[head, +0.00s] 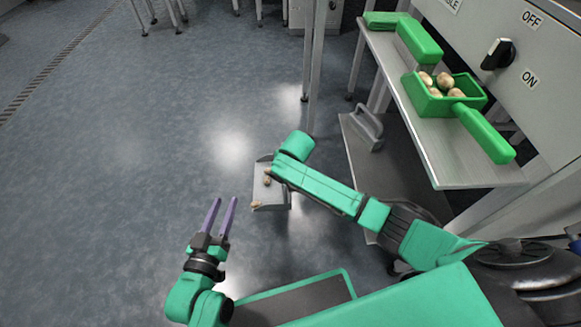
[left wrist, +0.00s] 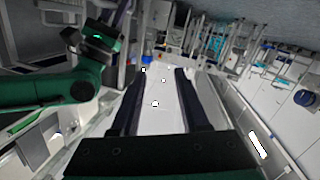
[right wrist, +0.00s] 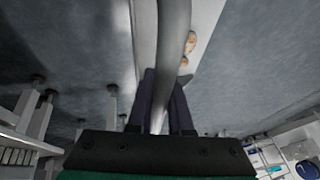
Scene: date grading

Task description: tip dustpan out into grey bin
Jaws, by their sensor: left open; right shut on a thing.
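A grey dustpan (head: 276,196) hangs above the floor in the middle of the head view, with a few small brown dates (head: 267,181) on it. My right arm reaches over it and hides its gripper in the head view. In the right wrist view, my right gripper (right wrist: 163,76) is shut on the dustpan's curved grey handle (right wrist: 172,35); part of the pan and its dates (right wrist: 189,43) show beyond. My left gripper (head: 221,203) is open and empty, left of and apart from the dustpan. I cannot make out a grey bin for certain.
A metal shelf (head: 440,160) at the right bears a green pan of several dates (head: 470,88) and another green tool (head: 418,40). A grey handled object (head: 367,127) rests on the lower shelf. The floor (head: 130,150) at the left is clear.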

